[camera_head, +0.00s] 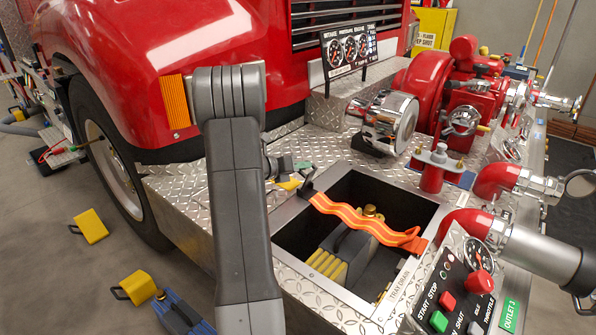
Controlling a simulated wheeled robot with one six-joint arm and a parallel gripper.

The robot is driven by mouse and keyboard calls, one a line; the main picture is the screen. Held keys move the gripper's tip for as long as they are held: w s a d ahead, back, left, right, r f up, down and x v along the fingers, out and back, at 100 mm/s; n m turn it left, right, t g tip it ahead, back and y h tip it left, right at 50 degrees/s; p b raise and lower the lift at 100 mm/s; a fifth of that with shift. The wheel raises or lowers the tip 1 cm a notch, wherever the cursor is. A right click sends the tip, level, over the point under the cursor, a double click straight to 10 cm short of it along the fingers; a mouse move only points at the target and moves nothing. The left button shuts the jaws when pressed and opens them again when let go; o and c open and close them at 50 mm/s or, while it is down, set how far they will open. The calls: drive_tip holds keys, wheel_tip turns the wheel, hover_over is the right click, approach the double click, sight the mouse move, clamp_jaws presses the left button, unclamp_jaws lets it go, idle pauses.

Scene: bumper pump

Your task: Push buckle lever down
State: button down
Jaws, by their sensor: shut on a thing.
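An orange strap with yellow stripes (365,221) lies across the open tray well in the diamond-plate bumper. My gripper (287,167) is just left of the lever, low over the plate and partly hidden behind my grey arm. It is shut on what seems to be the buckle lever; the contact itself is not clear.
The tray well (290,245) holds a dark block with yellow ribs and a brass fitting. The red pump (440,85) and chrome cap stand to the right. A button panel (455,290) is at lower right. The truck's red fender (150,70) rises behind my arm.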

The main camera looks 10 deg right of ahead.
drive_tip(key=s+d+m+b, duration=0.1)
drive_tip(key=b, duration=0.2)
drive_tip(key=s+d+f+m+t+y+b, duration=0.1)
drive_tip(key=b, duration=0.2)
drive_tip(key=shift+s+f+m+y+b, duration=0.15)
drive_tip(key=shift+s+m+y+b, duration=0.15)
drive_tip(key=shift+m+b, duration=0.1)
drive_tip(key=m+b, duration=0.1)
drive_tip(key=b, duration=0.2)
drive_tip(key=s+d+t+b, duration=0.1)
drive_tip(key=b, duration=0.2)
drive_tip(key=shift+s+f+m+y, duration=0.2)
drive_tip(key=shift+f+m+y, duration=0.2)
drive_tip(key=m+b, duration=0.1)
drive_tip(key=b, duration=0.1)
drive_tip(key=s+d+f+m+t+b, duration=0.1)
drive_tip(key=b, duration=0.2)
drive_tip(key=t+y+b, duration=0.1)
drive_tip(key=b, duration=0.2)
drive_tip(key=shift+s+d+f+m, duration=0.2)
drive_tip(key=shift+s+m, duration=0.15)
drive_tip(key=shift+m, duration=0.05)
drive_tip(key=shift+s+d+f+b, duration=0.2)
drive_tip(key=shift+s+f+b, duration=0.15)
drive_tip(key=shift+b, duration=1.05)
drive_tip(key=shift+f, duration=0.15)
drive_tip(key=c, duration=1.5)
unclamp_jaws()
